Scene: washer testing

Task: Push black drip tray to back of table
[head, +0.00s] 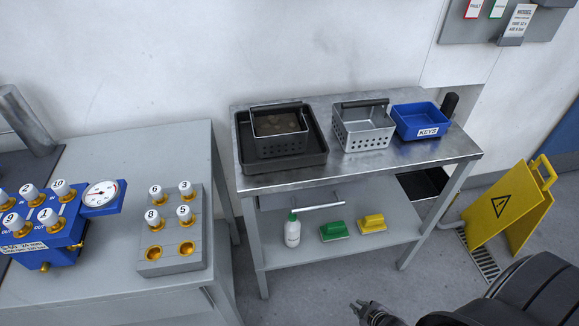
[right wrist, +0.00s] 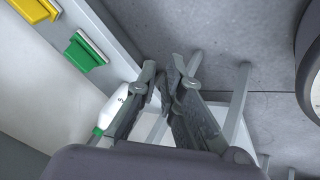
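The black drip tray (head: 245,152) lies on the upper left of the steel table (head: 350,165), near its front left. A dark perforated basket (head: 281,143) with brownish contents sits in the tray. My right gripper (head: 358,308) is low at the bottom of the head view, in front of the table and well away from the tray. In the right wrist view its fingers (right wrist: 164,77) come together with nothing visible held. My left gripper is not in view.
A grey basket (head: 363,135) and a blue KEYS bin (head: 422,121) stand right of the tray. The lower shelf holds a white bottle (head: 292,231), a green brush (head: 334,231) and a yellow brush (head: 371,225). A yellow floor sign (head: 500,215) stands at right.

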